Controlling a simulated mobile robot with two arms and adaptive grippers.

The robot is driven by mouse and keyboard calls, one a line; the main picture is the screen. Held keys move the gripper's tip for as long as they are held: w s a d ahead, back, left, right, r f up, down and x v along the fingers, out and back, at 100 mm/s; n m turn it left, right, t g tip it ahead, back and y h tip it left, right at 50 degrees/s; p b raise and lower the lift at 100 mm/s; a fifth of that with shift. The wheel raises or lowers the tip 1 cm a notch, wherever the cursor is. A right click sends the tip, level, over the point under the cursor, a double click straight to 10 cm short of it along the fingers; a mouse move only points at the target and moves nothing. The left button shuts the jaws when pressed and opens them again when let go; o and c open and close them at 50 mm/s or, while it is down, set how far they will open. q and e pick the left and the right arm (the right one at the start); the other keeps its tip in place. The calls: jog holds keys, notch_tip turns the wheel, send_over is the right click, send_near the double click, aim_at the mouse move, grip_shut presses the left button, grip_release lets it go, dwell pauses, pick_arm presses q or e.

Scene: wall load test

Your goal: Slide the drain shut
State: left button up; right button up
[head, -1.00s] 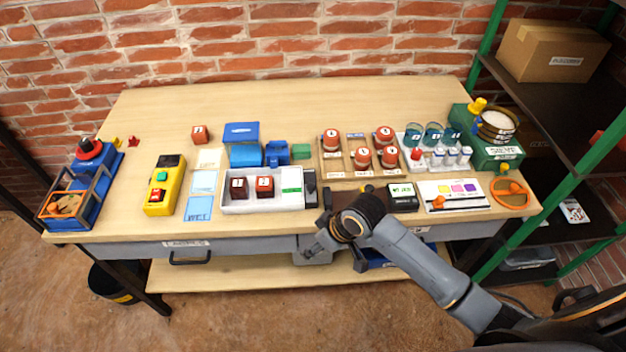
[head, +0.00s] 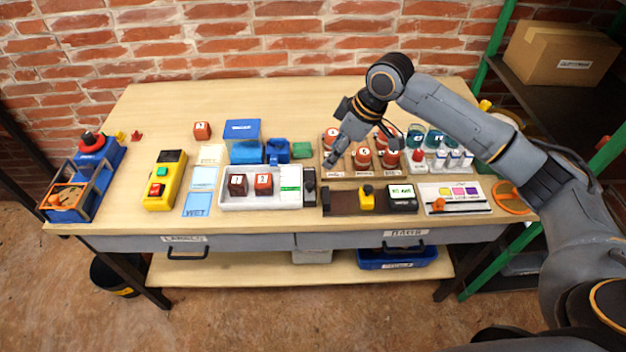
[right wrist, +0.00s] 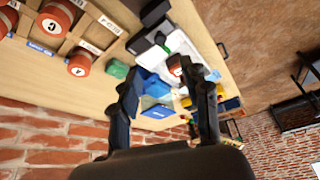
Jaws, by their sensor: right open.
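No part is clearly marked as the drain. A white tray (head: 262,203) with two dark red cubes has a black and grey block (head: 309,187) at its right end. To its right, a yellow block (head: 367,198) sits at the right part of a brown strip (head: 344,202). Further right is a white panel (head: 462,189) with a slot and an orange knob (head: 438,204) at its left end. My right gripper (head: 333,158) is open and empty, above the table by the red-capped jars; its fingers (right wrist: 165,76) show in the right wrist view. My left gripper is out of view.
Red jars (head: 361,157) in a wooden rack stand under my right arm. Teal-topped cups (head: 415,135) and small vials are to their right. A black boxed display (head: 402,198) stands between strip and panel.

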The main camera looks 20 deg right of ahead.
aim_at(310, 184)
jog(key=p+x, duration=0.1)
jog(key=x, duration=1.2)
jog(key=shift+w+a+f+p, duration=0.1)
jog(key=shift+f+p, duration=0.25)
grip_shut()
